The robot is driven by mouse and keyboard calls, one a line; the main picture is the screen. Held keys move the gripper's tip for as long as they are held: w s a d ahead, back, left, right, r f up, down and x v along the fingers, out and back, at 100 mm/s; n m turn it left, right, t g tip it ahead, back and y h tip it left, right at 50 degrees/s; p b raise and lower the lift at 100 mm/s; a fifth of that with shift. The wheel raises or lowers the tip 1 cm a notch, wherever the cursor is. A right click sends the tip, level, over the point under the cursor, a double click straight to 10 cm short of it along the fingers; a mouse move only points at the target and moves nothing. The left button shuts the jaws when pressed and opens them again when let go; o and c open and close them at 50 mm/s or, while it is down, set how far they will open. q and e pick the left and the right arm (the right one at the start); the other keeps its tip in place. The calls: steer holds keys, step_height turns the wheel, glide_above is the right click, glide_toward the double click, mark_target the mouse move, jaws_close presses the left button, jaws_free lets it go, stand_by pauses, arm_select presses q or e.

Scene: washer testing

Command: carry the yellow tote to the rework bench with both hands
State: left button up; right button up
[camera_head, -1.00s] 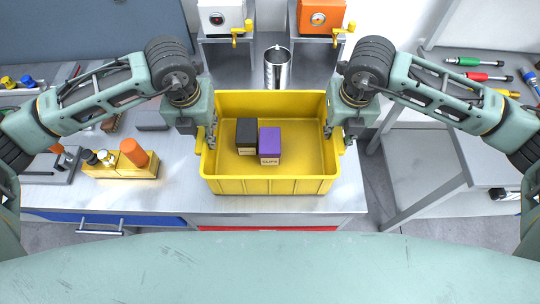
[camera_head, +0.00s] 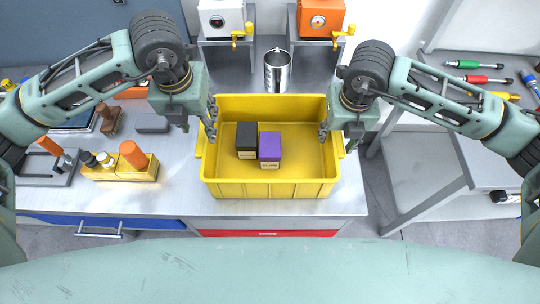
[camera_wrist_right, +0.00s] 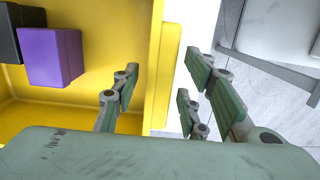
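The yellow tote (camera_head: 230,188) sits on the metal bench in front of me. A black box (camera_head: 246,137) and a purple box (camera_head: 270,145) lie inside it. My right gripper (camera_head: 339,136) is open at the tote's right side. In the right wrist view, that gripper (camera_wrist_right: 164,72) has a finger inside the tote wall (camera_wrist_right: 158,80) and fingers outside it, with gaps on both sides. My left gripper (camera_head: 197,121) is open above the tote's left rim, higher than the right one; whether it touches the tote cannot be told.
A metal can (camera_head: 277,72) stands just behind the tote. A yellow holder (camera_head: 120,172) and a dark block (camera_head: 152,123) are on the left. White (camera_head: 222,18) and orange (camera_head: 321,18) crank boxes stand behind. A side table (camera_head: 490,160) with screwdrivers is on the right, across a floor gap.

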arm_select(q)
step_height(320, 180, up, 6)
steer(key=shift+s, duration=0.4)
arm_select(e)
step_height(320, 180, up, 12)
steer(key=s, duration=0.1)
steer(key=shift+s, duration=0.25)
arm_select(q)
steer(key=shift+r, duration=0.1)
